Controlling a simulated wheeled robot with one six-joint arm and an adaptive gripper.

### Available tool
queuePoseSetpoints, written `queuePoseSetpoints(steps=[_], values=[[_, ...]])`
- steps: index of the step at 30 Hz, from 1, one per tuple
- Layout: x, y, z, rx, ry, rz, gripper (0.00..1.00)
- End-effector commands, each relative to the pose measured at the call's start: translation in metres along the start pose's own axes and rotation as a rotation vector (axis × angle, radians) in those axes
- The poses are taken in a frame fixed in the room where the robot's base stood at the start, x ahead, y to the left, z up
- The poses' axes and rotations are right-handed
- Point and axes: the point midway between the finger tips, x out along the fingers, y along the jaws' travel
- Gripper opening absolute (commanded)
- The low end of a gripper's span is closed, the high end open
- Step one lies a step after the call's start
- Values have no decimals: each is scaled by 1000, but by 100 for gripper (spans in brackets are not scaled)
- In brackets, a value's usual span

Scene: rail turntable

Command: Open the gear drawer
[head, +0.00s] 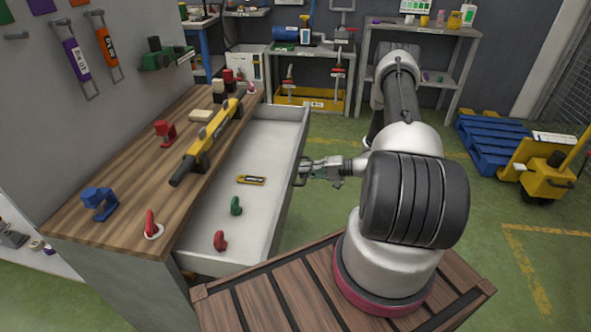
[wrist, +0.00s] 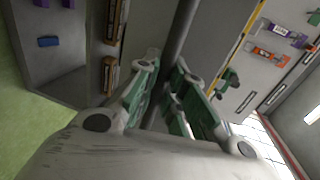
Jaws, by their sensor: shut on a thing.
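The gear drawer (head: 264,132) is pulled well out of the wooden-topped workbench (head: 140,165). Its light grey tray is open to view. My gripper (head: 305,171) is at the outer face of the drawer front, about halfway along it, and is shut on the drawer handle. The handle is mostly hidden by the fingers in the head view. In the wrist view a dark bar (wrist: 183,35) runs down between the green fingers of my gripper (wrist: 172,90). Inside the drawer lie a yellow and black item (head: 251,180), a green piece (head: 236,206) and a red piece (head: 220,240).
A long yellow tool (head: 208,138) and several small red and blue fixtures stand on the bench top. A slatted wooden platform (head: 270,305) is close below the drawer's near end. Green floor (head: 480,220) is clear on the right, before a blue pallet (head: 490,140) and yellow pallet jack (head: 545,175).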

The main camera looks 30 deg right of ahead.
Motion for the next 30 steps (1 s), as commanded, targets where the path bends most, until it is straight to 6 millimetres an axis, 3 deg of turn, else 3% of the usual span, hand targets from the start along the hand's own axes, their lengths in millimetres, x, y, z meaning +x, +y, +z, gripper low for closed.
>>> queuePoseSetpoints(steps=[15, 16, 20, 30], values=[[-8, 2, 0, 0, 1, 1, 0], [-8, 2, 0, 0, 1, 1, 13], [-8, 2, 0, 0, 1, 1, 34], [-10, 2, 0, 0, 1, 0, 34]])
